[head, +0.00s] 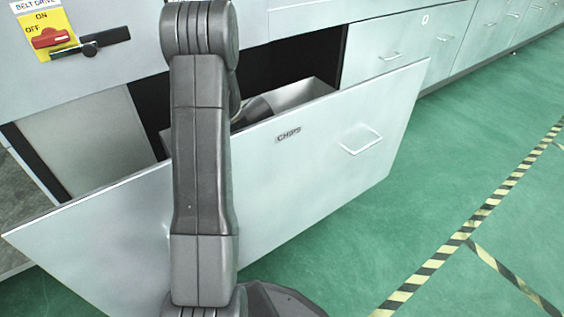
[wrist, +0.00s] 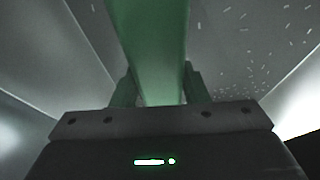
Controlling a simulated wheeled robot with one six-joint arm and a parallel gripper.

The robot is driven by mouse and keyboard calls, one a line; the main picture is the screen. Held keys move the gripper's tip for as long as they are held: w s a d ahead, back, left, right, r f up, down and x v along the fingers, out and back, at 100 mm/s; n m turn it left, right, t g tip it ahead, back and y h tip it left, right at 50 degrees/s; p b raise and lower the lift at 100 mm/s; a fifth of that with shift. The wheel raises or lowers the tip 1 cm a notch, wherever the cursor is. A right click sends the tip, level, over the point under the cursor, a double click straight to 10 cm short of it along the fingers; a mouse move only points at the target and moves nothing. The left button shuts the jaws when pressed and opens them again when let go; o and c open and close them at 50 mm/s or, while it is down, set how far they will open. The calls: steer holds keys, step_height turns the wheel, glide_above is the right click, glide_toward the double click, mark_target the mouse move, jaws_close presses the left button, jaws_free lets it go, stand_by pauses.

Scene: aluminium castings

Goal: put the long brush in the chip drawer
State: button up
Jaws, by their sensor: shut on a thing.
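The chip drawer (head: 300,165) is pulled open in the head view. Its pale front panel has the word CHIPS and a handle. My arm reaches over the front into the drawer. My gripper (wrist: 160,82) shows in the wrist view, shut on a long green bar, which looks like the long brush (wrist: 155,35). The bar runs away from the jaws and its far end is out of view. Around it are grey drawer walls and a floor with scattered small bright chips. In the head view the brush and jaws are hidden behind my arm and the drawer front.
A belt drive switch panel (head: 46,30) with a red knob is at the upper left. Closed cabinet drawers (head: 425,40) run off to the right. The green floor (head: 440,190) in front is clear, with yellow and black tape lines (head: 455,245).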

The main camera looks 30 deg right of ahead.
step_height(320, 180, down, 2)
steer(key=shift+f, duration=0.2)
steer(key=shift+f+b, duration=0.3)
steer(key=shift+b, duration=0.4)
steer(key=shift+f+b, duration=0.3)
steer(key=shift+b, duration=0.2)
steer(key=o, duration=1)
steer(key=shift+r, duration=0.15)
